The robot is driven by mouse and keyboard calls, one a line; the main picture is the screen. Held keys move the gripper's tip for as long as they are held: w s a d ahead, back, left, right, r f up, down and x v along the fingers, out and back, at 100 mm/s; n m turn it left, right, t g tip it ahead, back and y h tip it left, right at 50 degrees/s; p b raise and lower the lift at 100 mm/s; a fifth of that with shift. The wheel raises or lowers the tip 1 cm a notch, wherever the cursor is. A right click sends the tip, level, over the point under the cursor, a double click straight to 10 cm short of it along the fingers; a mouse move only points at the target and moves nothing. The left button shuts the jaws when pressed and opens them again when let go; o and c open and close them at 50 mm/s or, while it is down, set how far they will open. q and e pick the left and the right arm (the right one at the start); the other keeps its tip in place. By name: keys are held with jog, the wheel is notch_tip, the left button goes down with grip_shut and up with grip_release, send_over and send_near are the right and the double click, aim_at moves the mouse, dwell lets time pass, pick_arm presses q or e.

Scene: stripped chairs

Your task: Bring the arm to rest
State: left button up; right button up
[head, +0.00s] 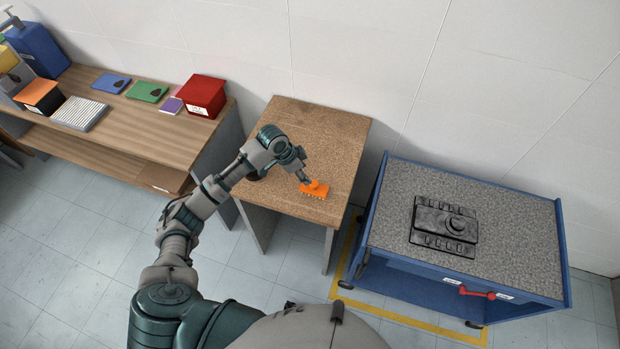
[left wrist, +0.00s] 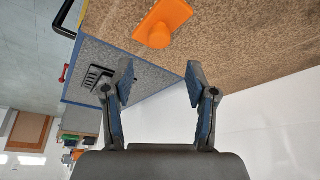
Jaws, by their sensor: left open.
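My left arm reaches over the small wooden table (head: 318,124). My left gripper (head: 305,178) is above that table, close to an orange brush-like object (head: 316,190) near its front right edge. In the left wrist view the two fingers of the left gripper (left wrist: 160,82) are spread apart with nothing between them. There the orange object (left wrist: 160,24) lies on the brown tabletop (left wrist: 245,40), beyond the fingertips and apart from them. My right gripper is in neither view.
A blue cart (head: 535,280) with a black ribbed part (head: 440,225) on its grey top stands to the right. A long wooden bench (head: 140,130) at the left holds a red box (head: 204,95) and other items. A pale wall (head: 370,50) rises behind.

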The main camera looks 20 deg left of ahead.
pick_arm(q)
jog(key=shift+a+v, duration=0.25)
jog(key=shift+v, duration=1)
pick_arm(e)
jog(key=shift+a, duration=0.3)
pick_arm(q)
jog(key=shift+f, duration=0.1)
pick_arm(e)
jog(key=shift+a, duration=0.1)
pick_arm(q)
jog(key=shift+d, duration=0.25)
